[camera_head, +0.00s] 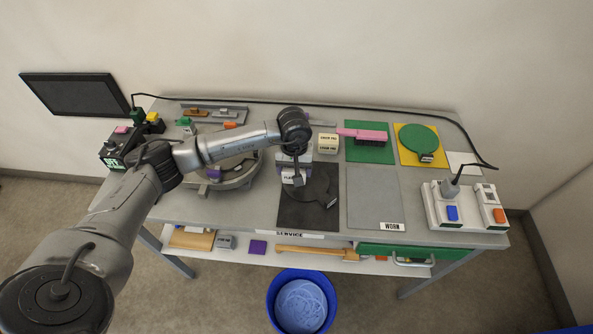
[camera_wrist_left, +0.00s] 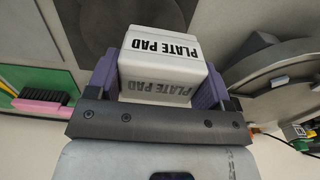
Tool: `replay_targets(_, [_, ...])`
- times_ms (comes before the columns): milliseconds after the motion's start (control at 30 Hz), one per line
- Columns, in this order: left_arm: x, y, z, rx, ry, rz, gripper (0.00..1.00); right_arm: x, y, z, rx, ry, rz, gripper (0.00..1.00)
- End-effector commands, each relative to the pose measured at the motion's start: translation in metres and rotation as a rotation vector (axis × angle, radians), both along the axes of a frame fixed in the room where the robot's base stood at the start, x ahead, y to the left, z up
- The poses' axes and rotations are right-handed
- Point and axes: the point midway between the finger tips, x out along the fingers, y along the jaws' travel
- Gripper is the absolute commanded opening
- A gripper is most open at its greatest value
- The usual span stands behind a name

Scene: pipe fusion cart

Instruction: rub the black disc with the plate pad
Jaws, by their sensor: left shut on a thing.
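The plate pad (camera_head: 288,179) is a white block with black lettering. My left gripper (camera_head: 294,172) is shut on it, and its purple fingers grip the pad on both sides in the left wrist view (camera_wrist_left: 160,62). The black disc (camera_head: 319,189) lies on a dark square mat (camera_head: 300,217) near the front middle of the table. In the head view the pad is at the disc's left side and the arm covers part of that area. I cannot tell whether pad and disc touch. The disc shows partly behind the pad in the left wrist view (camera_wrist_left: 105,22). My right gripper is not in view.
A grey mat (camera_head: 374,192) marked WORN lies right of the dark mat. Behind are a pink brush (camera_head: 362,135) on a green mat and a green disc (camera_head: 418,138) on a yellow one. A round grey fixture (camera_head: 240,178) stands left. A switch box (camera_head: 465,207) stands right.

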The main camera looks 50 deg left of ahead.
Motion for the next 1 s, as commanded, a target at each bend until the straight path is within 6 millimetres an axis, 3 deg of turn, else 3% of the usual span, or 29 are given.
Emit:
replay_targets(400, [-0.004,0.006,0.037,0.001,0.001,0.010,0.52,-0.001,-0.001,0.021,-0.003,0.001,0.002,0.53])
replay_targets(1000, [-0.003,0.006,0.037,-0.001,-0.001,0.011,0.52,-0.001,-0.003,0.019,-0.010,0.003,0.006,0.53])
